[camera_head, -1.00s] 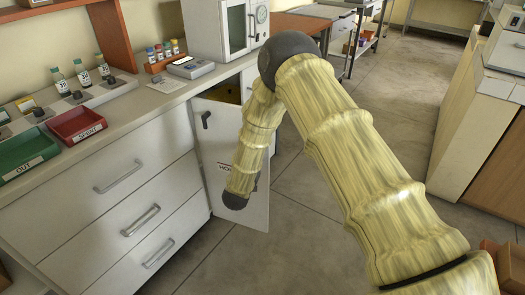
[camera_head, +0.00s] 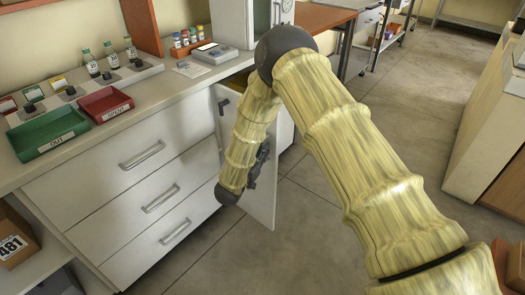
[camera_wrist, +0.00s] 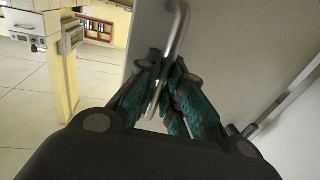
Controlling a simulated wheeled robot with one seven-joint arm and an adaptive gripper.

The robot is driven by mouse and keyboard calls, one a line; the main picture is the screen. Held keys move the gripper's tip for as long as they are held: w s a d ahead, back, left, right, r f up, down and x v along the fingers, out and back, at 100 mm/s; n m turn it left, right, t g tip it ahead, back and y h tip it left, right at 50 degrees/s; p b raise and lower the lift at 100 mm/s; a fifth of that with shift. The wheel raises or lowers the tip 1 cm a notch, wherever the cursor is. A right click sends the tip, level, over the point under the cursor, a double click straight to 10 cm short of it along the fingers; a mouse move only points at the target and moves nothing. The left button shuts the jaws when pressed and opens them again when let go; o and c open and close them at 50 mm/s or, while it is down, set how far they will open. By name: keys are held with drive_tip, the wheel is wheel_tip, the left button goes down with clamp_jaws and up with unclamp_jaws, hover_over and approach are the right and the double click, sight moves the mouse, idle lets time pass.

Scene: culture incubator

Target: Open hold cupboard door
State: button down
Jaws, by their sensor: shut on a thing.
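The hold cupboard door (camera_head: 263,205) is a white panel standing ajar at the right end of the drawer unit, seen at a steep angle and partly behind my arm. In the wrist view the door's pale face (camera_wrist: 225,50) fills the middle and right. Its metal bar handle (camera_wrist: 180,28) runs down between the teal-padded fingers of my gripper (camera_wrist: 165,88), which are shut on it. In the head view my gripper (camera_head: 262,160) is a dark shape at the door, mostly hidden by my arm. The door's label is hidden.
White drawers (camera_head: 150,190) stand left of the door. The counter above bears a green OUT tray (camera_head: 48,135), a red SPENT tray (camera_head: 106,104) and small bottles. A cardboard box (camera_head: 12,240) sits lower left. The tiled floor (camera_head: 330,235) right of the door is clear.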

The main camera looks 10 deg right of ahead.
drive_tip(key=shift+w+a+r, duration=0.15)
drive_tip(key=shift+w+r, duration=0.05)
drive_tip(key=shift+r, duration=0.1)
drive_tip(key=c, duration=1.8)
unclamp_jaws()
drive_tip(key=shift+f, duration=0.1)
drive_tip(key=shift+s+f, duration=0.1)
drive_tip(key=v, duration=1.1)
drive_tip(key=shift+s+a, duration=0.2)
drive_tip(key=shift+s, duration=0.15)
